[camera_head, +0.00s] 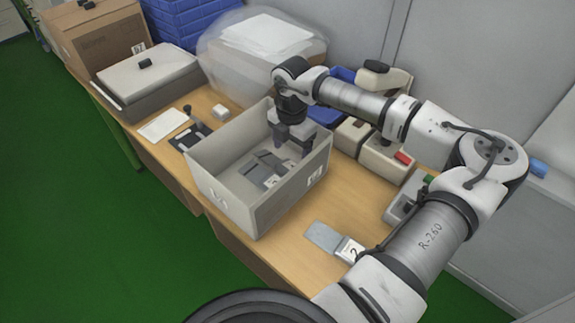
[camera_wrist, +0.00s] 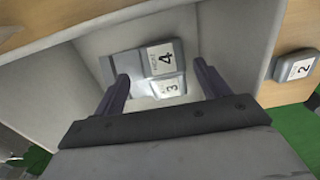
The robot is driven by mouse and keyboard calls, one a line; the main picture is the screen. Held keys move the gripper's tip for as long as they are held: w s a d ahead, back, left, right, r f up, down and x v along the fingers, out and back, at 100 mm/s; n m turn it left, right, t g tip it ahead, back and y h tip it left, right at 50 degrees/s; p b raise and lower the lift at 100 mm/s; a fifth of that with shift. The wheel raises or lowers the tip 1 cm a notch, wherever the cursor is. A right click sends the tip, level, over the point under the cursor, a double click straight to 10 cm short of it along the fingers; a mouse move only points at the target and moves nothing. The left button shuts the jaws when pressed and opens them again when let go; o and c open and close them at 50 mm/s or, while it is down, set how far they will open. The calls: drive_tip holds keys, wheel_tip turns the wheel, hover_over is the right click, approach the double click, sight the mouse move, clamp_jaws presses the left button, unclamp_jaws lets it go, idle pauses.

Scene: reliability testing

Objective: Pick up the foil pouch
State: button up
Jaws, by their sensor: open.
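Flat grey pouches with white number labels (camera_head: 262,170) lie on the floor of a grey open box (camera_head: 225,190). In the wrist view, one pouch is labelled 4 (camera_wrist: 125,66) and another, overlapping it, is labelled 3 (camera_wrist: 145,88). Another grey pouch, labelled 2 (camera_head: 323,236), lies on the table outside the box; it also shows in the wrist view (camera_wrist: 296,66). I cannot tell which one the task means. My gripper (camera_head: 292,148) points down into the box's far right part. Its fingers (camera_wrist: 161,78) are open, apart and empty, above the pouches.
The box walls stand close around my gripper. Small bins (camera_head: 385,158) stand to the right, and a clear bag with white contents (camera_head: 265,40) is behind. A grey lidded case (camera_head: 150,75) and a cardboard box (camera_head: 100,35) are at the left. The table front (camera_head: 285,250) is partly clear.

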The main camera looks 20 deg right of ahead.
sight(290, 167)
drive_tip(key=f, duration=0.1)
drive_tip(key=f+p, duration=0.1)
drive_tip(key=f, duration=0.1)
drive_tip(key=f+p, duration=0.1)
drive_tip(key=f, duration=0.1)
drive_tip(key=shift+s+a, duration=0.2)
drive_tip(key=shift+s, duration=0.15)
drive_tip(key=shift+r, duration=0.1)
drive_tip(key=c, duration=0.8)
